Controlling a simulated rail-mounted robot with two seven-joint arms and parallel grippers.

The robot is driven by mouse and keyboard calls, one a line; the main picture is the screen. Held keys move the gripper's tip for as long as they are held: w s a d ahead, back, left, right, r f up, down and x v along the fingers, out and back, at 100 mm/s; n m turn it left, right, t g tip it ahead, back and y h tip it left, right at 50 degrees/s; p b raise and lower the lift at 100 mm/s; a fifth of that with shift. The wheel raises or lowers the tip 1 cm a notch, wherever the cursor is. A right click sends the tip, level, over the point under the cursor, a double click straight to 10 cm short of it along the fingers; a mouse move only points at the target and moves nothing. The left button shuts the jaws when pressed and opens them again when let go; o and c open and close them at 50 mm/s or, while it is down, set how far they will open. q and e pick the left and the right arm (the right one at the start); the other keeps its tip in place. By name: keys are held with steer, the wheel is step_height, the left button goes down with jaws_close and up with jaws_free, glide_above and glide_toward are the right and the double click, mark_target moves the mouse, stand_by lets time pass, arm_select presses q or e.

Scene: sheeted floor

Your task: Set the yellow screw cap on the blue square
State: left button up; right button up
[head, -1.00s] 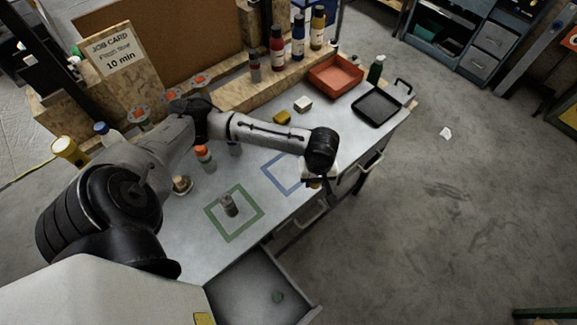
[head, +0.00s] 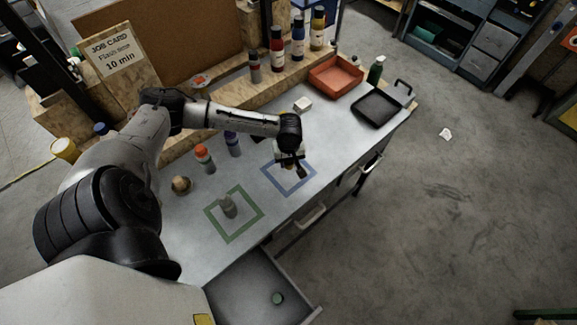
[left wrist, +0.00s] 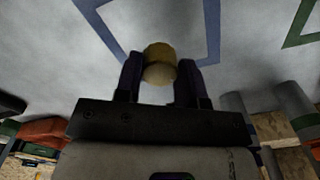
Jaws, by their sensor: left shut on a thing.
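The yellow screw cap (left wrist: 160,64) is between the two fingers of my left gripper (left wrist: 159,80), which is shut on it. In the head view the left gripper (head: 296,166) is over the blue square (head: 272,178), and the cap shows only as a small dark yellowish spot. The blue square is an outline on the grey bench top; its lines (left wrist: 212,35) also show beyond the cap in the left wrist view. Any gap between cap and bench is hard to judge. My right gripper is not in view.
An orange-capped bottle (head: 205,158) and a blue-capped bottle (head: 233,144) stand left of the blue square. A red bin (head: 335,77) and a black tray (head: 377,109) are farther back. A drawer (head: 255,295) is open in front.

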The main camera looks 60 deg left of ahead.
mark_target(289, 171)
arm_select(q)
steer(key=shift+f, duration=2.1)
steer(key=o, duration=0.9)
steer(key=shift+f, duration=0.1)
steer(key=shift+o, duration=0.2)
